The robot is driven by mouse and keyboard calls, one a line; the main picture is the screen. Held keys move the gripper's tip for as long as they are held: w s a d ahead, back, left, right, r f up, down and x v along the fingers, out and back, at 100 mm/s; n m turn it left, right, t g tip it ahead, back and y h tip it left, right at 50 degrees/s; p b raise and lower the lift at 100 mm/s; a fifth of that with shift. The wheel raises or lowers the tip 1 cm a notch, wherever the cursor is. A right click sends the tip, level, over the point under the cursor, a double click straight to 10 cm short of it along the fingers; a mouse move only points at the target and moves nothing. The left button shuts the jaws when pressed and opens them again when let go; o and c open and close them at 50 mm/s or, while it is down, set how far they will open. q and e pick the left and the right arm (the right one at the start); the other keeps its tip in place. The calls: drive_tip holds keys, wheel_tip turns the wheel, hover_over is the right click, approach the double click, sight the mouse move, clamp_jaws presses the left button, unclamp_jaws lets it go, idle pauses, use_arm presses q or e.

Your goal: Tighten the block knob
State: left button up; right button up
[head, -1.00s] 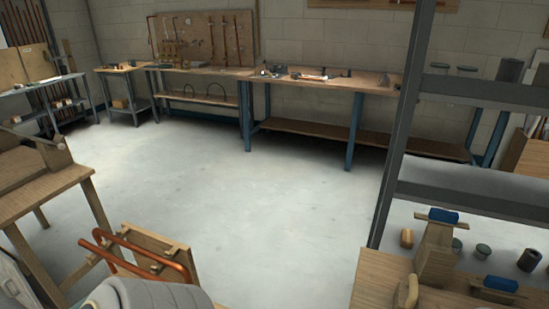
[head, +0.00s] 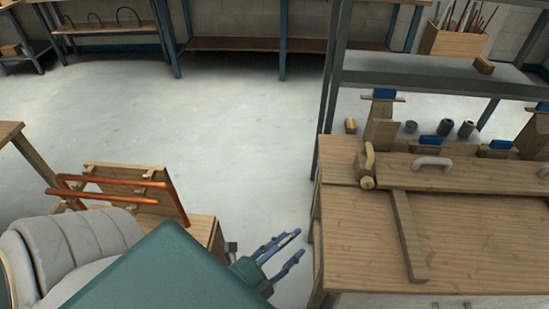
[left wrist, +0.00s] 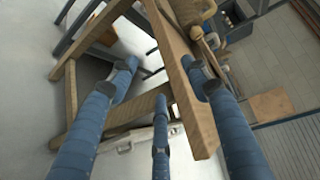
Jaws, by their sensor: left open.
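A wooden block with a pale yellow curved handle (head: 370,157) sits at the left back corner of the workbench top. A round yellowish knob (head: 367,183) is on its front face. In the left wrist view the knob (left wrist: 197,33) shows small near the top, beside the yellow handle (left wrist: 198,10). My left gripper (head: 298,244) is open and empty, left of the bench and apart from the knob. Its blue fingers also show in the left wrist view (left wrist: 163,80), spread, with the bench's wooden edge behind them. My right gripper is not in view.
The wooden workbench (head: 470,250) fills the right side; a loose wooden strip (head: 408,235) lies on it. A grey shelf rack (head: 430,82) stands behind. A copper pipe frame (head: 110,195) and a grey padded thing (head: 70,250) are at left. The middle floor is clear.

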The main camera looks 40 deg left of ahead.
use_arm(q)
drive_tip(key=a+f+n+g+y, duration=0.1)
drive_tip(key=a+f, duration=0.2)
drive_tip(key=f, duration=0.2)
drive_tip(key=shift+s+f+n+g, duration=0.3)
drive_tip(key=shift+s+f+n, duration=0.05)
drive_tip(key=shift+s+n, duration=0.05)
